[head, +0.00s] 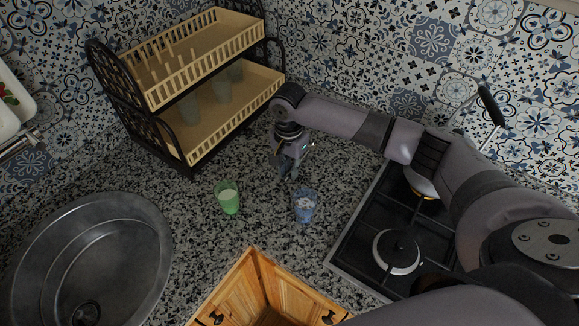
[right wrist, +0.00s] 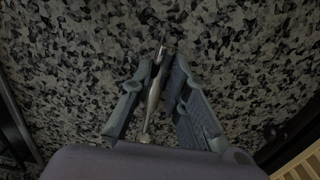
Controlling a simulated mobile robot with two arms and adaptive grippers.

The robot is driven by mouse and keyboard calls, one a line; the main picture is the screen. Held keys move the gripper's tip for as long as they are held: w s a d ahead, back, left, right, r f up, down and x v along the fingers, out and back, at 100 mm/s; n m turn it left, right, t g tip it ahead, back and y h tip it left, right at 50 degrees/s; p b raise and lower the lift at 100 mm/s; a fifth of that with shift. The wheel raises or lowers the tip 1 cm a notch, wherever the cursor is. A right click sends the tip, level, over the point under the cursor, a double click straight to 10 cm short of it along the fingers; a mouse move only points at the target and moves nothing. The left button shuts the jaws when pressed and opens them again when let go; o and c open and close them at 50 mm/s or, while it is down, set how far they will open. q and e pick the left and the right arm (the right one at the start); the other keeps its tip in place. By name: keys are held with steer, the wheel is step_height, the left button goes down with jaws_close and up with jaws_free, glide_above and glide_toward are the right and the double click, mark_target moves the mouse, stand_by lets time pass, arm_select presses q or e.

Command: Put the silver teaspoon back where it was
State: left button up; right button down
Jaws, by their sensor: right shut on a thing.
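My right gripper (head: 287,172) is above the granite counter, just behind the blue glass, with its fingers pointing down. In the right wrist view, the right gripper (right wrist: 166,62) is shut on a thin silver piece that looks like the teaspoon (right wrist: 153,96). The piece lies lengthwise between the fingers; part of it is hidden by them. In the head view the spoon is too small to make out clearly. The blue glass (head: 304,206) and a green glass (head: 228,201) stand upright on the counter. My left gripper is not in view.
A two-tier dish rack (head: 228,112) with cups on its lower shelf stands behind. A round metal sink (head: 151,236) is at left. A gas stove (head: 346,240) is at right, under my right arm. Counter (head: 190,207) left of the green glass is clear.

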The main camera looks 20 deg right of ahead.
steer(key=shift+f, duration=0.15)
steer(key=c, duration=1.5)
jaws_free()
steer(key=shift+c, duration=0.2)
step_height(320, 180, up, 12)
steer(key=b, duration=0.2)
steer(key=shift+w, duration=0.1)
